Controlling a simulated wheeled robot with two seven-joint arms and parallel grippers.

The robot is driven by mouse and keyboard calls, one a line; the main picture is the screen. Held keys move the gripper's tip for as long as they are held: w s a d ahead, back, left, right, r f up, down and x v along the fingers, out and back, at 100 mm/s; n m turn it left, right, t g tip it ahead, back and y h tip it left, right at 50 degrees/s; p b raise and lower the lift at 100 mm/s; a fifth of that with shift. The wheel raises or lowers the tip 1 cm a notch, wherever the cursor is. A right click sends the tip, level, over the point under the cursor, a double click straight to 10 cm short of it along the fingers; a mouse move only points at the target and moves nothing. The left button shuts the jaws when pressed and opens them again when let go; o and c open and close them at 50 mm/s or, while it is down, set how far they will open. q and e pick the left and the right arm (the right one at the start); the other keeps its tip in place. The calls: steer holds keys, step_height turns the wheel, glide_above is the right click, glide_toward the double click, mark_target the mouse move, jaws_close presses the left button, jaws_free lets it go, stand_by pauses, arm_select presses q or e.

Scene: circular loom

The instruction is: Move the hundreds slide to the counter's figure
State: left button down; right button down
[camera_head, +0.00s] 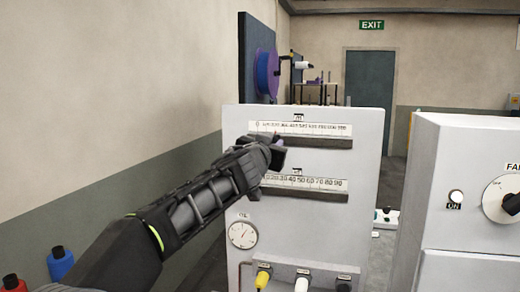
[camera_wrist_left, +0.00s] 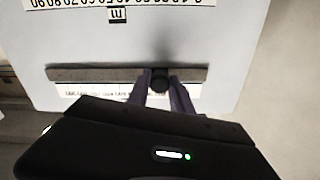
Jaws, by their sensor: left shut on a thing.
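The hundreds slide is a dark round knob (camera_wrist_left: 159,80) on the upper slot of the pale panel (camera_head: 360,190). My left gripper (camera_head: 278,147) is at the left part of that slot and hides the knob in the head view. In the left wrist view, which is upside down, the two fingers (camera_wrist_left: 162,92) are closed around the knob. It sits off the slot's middle, toward the low end. The hundreds scale (camera_head: 320,129) runs above the slot; its small figures are blurred. The counter's figure cannot be made out. My right gripper is not in view.
A tens scale (camera_head: 310,182) with its own slot lies below. An oil gauge (camera_head: 242,235) and yellow (camera_head: 263,278), white (camera_head: 302,283) and black (camera_head: 343,286) knobs sit lower. A cabinet with a dial (camera_head: 505,195) and ON button (camera_head: 455,197) stands at right.

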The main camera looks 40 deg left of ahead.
arm_select(q)
steer(key=c, duration=1.1)
jaws_free()
steer(key=shift+c, duration=0.2)
steer(key=shift+s, duration=0.1)
steer(key=b+v, duration=0.2)
steer(key=v, duration=0.5)
steer(key=shift+s, duration=0.3)
steer(key=shift+d, duration=0.1)
